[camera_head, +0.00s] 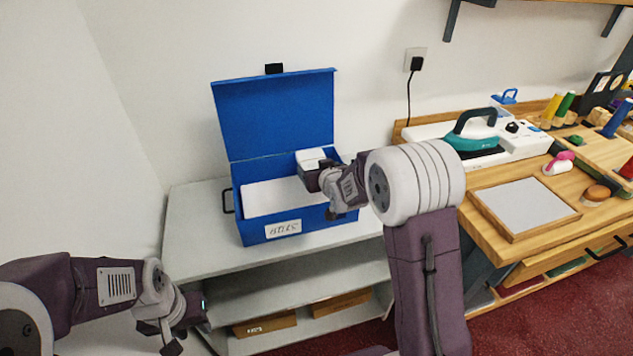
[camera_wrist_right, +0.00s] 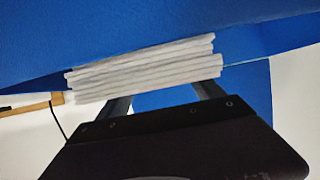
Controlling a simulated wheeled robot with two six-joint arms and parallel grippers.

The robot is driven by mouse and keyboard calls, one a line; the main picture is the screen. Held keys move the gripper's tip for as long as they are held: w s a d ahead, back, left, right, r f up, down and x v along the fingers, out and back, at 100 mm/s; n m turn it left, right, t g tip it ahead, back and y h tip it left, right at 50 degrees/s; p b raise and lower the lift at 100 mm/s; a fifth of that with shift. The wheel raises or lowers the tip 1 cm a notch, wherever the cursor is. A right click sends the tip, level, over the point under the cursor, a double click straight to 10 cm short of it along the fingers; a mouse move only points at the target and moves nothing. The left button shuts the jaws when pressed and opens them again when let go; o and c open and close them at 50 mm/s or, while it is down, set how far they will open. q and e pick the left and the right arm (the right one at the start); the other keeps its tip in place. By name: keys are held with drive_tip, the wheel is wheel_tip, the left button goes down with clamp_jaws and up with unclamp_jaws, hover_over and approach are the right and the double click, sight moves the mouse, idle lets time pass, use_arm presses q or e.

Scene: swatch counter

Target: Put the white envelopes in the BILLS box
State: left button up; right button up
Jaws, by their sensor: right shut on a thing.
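The blue box (camera_head: 247,215) stands on the grey shelf unit with its lid (camera_head: 275,112) raised. Its front carries a white label (camera_head: 283,229) that seems to read BILLS. My right gripper (camera_head: 312,172) is at the box's right end, shut on a stack of white envelopes (camera_head: 310,156). In the right wrist view the layered stack (camera_wrist_right: 145,68) lies across the fingers, with blue box walls around it. A flat white surface (camera_head: 272,198) shows inside the box; I cannot tell if it is envelopes. My left gripper (camera_head: 182,327) is low at the left, away from the box, its fingers unclear.
The grey shelf unit (camera_head: 195,225) has brown boxes (camera_head: 265,325) on a lower shelf. At right, a wooden counter carries a teal iron (camera_head: 472,140), a framed white board (camera_head: 525,204) and coloured spools. My right forearm stands between the box and the counter.

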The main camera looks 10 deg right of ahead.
wheel_tip(320, 180, down, 4)
drive_tip(key=shift+f+b, duration=0.1)
drive_tip(key=shift+b, duration=0.3)
